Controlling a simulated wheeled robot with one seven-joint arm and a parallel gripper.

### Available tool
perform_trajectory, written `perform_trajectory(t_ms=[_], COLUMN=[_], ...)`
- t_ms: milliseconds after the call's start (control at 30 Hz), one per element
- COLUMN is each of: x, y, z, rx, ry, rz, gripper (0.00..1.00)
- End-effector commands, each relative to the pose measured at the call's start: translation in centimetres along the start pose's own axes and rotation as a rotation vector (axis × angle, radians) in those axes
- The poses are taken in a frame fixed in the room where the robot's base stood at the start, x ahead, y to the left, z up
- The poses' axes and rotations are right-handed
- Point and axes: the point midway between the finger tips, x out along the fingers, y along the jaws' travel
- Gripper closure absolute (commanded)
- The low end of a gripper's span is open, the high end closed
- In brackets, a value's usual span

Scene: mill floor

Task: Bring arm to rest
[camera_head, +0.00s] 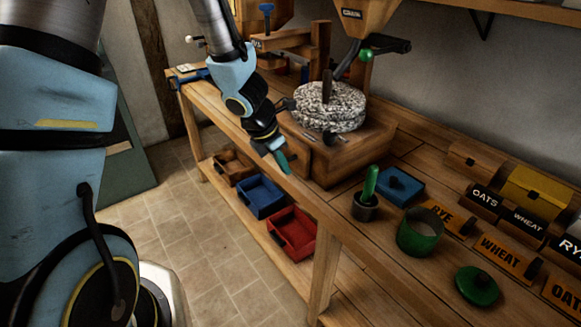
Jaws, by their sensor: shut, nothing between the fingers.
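My arm reaches down from the top of the view, and my gripper (283,166) hangs in front of the bench's front edge, beside the mill's wooden base (325,165). The gripper is shut and holds nothing. Its fingers point down and slightly right, above the lower shelf. The speckled millstones (345,108) sit on the wooden base just right of the gripper. From this one view I cannot tell exactly how far the gripper is from the bench edge.
A green open pot (419,233), its green lid (477,286), a small dark cup (365,207) with a green tool and a blue box (400,187) stand on the bench. Blue (261,196) and red (292,233) bins sit below. The tiled floor (190,240) at left is clear.

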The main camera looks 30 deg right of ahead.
Motion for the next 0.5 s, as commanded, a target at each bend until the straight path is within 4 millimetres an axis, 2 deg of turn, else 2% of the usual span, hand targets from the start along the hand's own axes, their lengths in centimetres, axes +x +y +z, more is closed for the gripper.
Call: perform_trajectory(t_ms=[33, 300, 500], x=[-1.4, -6.1, -7.9], y=[0.0, 0.0, 0.0], z=[0.2, 0.1, -0.1], rx=[0.001, -0.001, 0.000], ry=[0.001, 0.002, 0.003], rz=[0.001, 0.001, 0.000], gripper=[1.00, 1.00, 1.00])
